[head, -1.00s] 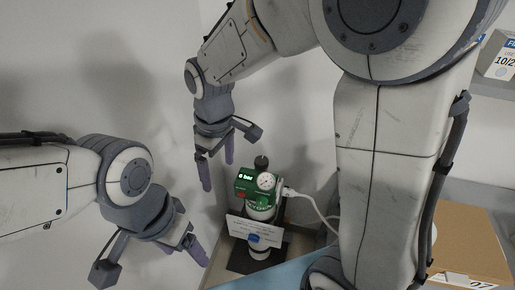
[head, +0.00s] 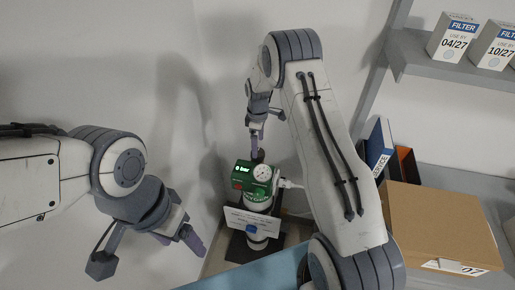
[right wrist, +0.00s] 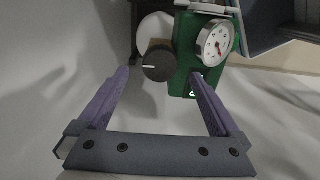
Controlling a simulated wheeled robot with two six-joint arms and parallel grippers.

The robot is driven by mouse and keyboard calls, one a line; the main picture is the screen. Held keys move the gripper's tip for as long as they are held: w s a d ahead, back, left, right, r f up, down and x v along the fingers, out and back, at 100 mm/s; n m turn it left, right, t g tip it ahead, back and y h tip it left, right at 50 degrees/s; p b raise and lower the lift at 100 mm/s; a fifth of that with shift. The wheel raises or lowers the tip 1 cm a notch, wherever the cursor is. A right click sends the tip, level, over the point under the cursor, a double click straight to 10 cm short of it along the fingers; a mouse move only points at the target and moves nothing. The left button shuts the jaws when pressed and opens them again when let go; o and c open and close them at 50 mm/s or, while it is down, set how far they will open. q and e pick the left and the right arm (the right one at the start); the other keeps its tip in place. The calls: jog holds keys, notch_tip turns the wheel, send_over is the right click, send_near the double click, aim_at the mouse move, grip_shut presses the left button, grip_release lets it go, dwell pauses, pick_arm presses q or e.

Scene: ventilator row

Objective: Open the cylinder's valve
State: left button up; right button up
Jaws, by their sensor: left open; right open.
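The cylinder (head: 256,235) stands upright in the corner with a green valve head (head: 243,180) on top. Its display reads 0 bar, and a round white gauge (head: 262,172) sits beside it. In the right wrist view the dark round knob (right wrist: 157,64) with a white mark lies beyond and between the fingers of my right gripper (right wrist: 160,88), which is open. The green head (right wrist: 186,62) and gauge (right wrist: 217,43) show there too. In the head view my right gripper (head: 257,140) is just above the valve head. My left gripper (head: 182,230) is open and empty at the left.
A white tag (head: 251,217) hangs on the cylinder's front. A cardboard box (head: 440,220) stands on the grey surface at right, with a blue binder (head: 377,150) behind it. Filter boxes (head: 456,38) sit on a shelf (head: 450,75). Walls are close behind the cylinder.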

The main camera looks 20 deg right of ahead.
jog(key=shift+f+p, duration=0.4)
jog(key=shift+f, duration=1.65)
jog(key=c, duration=1.4)
jog(key=shift+o, duration=0.2)
